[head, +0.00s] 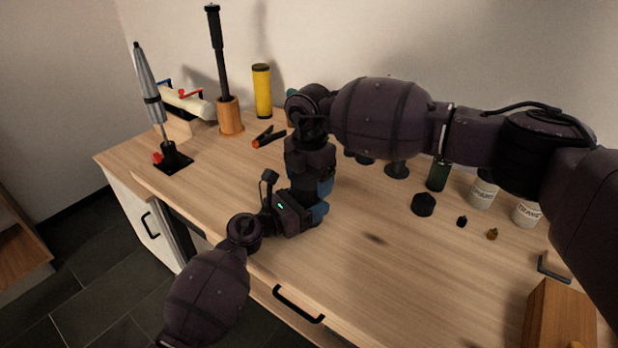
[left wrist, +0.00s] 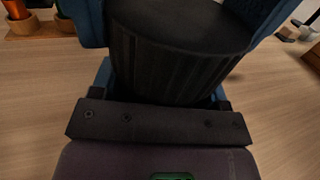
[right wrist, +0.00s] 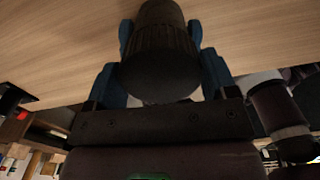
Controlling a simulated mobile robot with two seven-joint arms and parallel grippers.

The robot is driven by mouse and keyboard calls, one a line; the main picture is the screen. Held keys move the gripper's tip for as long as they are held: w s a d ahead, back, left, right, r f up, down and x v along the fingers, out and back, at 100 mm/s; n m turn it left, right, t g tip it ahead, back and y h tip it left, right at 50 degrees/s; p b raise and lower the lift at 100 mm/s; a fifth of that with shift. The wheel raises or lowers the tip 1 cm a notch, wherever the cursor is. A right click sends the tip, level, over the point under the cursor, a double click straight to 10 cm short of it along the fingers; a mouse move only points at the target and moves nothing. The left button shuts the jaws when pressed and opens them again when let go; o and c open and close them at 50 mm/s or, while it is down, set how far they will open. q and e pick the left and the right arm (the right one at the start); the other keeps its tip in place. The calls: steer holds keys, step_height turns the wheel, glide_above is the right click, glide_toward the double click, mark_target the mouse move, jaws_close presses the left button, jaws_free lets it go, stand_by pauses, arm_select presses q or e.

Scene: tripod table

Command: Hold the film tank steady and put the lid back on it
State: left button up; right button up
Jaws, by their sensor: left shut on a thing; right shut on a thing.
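The film tank (left wrist: 170,65) is a black ribbed cylinder that fills the upper left wrist view, with a dark flat top. My left gripper (left wrist: 175,20) is shut around it with blue fingers on both sides. In the head view this gripper (head: 318,211) is low over the table's middle. My right gripper (head: 323,183) points down just above it and shows in its wrist view (right wrist: 161,36). It is shut on a black, round, ribbed-sided piece, apparently the lid (right wrist: 160,75). My arms hide the tank and lid in the head view. I cannot tell whether the lid touches the tank.
A black faceted piece (head: 423,204), a dark green canister (head: 438,175) and white jars (head: 482,194) stand to the right. A yellow tube (head: 262,92) and an orange-handled clip (head: 268,137) are behind. A wooden block (head: 560,315) is front right. The table's front middle is clear.

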steer(key=o, duration=0.8)
steer(key=shift+r, duration=2.3)
steer(key=shift+n, duration=0.3)
steer(key=n, duration=0.6)
steer(key=shift+w+a+r, duration=0.1)
steer(key=shift+a+r, duration=0.05)
steer(key=shift+r, duration=0.2)
steer(key=n, duration=0.5)
steer(key=shift+r, duration=0.3)
steer(key=n, duration=0.6)
steer(key=shift+r, duration=0.25)
steer(key=n, duration=0.6)
steer(key=shift+s+r, duration=0.2)
steer(key=shift+r, duration=0.05)
